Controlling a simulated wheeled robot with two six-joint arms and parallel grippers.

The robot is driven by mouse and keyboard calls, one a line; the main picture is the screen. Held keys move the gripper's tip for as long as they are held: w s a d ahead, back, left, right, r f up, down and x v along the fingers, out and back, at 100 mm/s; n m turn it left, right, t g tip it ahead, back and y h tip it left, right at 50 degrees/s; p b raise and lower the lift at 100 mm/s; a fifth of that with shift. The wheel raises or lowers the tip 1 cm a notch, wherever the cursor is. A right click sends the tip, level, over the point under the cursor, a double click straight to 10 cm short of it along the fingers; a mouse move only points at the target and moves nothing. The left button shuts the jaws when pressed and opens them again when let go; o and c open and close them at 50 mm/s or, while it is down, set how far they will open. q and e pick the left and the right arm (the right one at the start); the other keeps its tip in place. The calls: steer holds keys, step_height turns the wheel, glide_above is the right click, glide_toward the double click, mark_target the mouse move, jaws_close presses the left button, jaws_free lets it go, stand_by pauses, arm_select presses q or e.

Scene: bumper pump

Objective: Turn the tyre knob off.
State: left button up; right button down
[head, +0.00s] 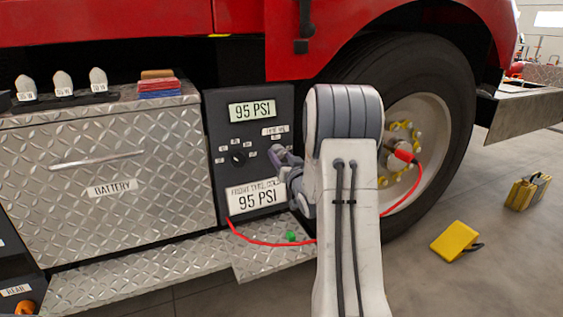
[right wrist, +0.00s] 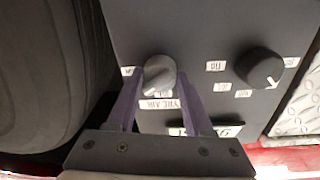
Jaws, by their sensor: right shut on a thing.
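The tyre knob (right wrist: 158,75) is a grey dial with a white pointer mark on the dark panel (right wrist: 200,30), above a label reading partly as tyre air. In the right wrist view, its mark points to the lower left. My right gripper (right wrist: 159,80) is shut on this knob, one purple finger on each side. In the head view my right gripper (head: 283,160) is at the panel's right side and hides the knob. A second, dark knob (right wrist: 260,68) sits apart on the same panel. My left gripper is not in view.
The panel's two displays (head: 252,111) read 95 PSI. A red hose (head: 265,243) runs from the panel behind my arm to the wheel (head: 425,105). A diamond-plate battery box (head: 110,165) stands left.

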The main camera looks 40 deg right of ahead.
steer(key=n+b, duration=0.1)
steer(key=n, duration=0.1)
steer(key=n+b, duration=0.1)
steer(key=n, duration=0.1)
steer(key=n+b, duration=0.1)
steer(key=n, duration=0.1)
steer(key=shift+d+f+y+b, duration=0.1)
steer(key=shift+f+y+b, duration=0.15)
steer(key=shift+y+b, duration=0.05)
steer(key=n+b, duration=0.2)
steer(key=n, duration=0.1)
steer(key=shift+t, duration=0.4)
steer(key=shift+r+n+y+b, duration=0.1)
steer(key=shift+n+y+b, duration=0.2)
steer(key=shift+n+b, duration=0.8)
steer(key=shift+n+p, duration=0.3)
steer(key=shift+n, duration=0.3)
steer(key=shift+c, duration=1.5)
jaws_free()
steer(key=shift+s+r, duration=0.1)
